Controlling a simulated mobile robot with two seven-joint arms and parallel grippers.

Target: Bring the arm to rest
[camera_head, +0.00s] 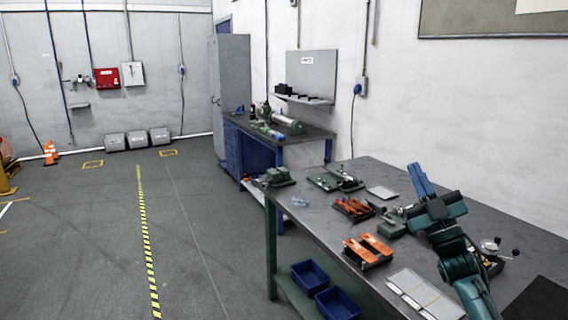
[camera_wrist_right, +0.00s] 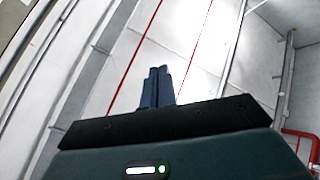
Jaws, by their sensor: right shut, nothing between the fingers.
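My right gripper (camera_head: 420,180) is raised above the right part of the grey workbench (camera_head: 330,220) in the head view, with its blue fingers pointing up. In the right wrist view its two fingers (camera_wrist_right: 158,86) are pressed together with nothing between them. Behind the fingers that view shows only the ceiling and upper walls. The gripper appears clear of the things on the bench. My left gripper is in neither view.
The bench holds orange-handled tools (camera_head: 368,250), a tool tray (camera_head: 354,208), a green vice (camera_head: 276,177) and flat grey plates (camera_head: 424,294). Blue bins (camera_head: 310,276) sit on its lower shelf. A second blue bench (camera_head: 250,150) stands behind.

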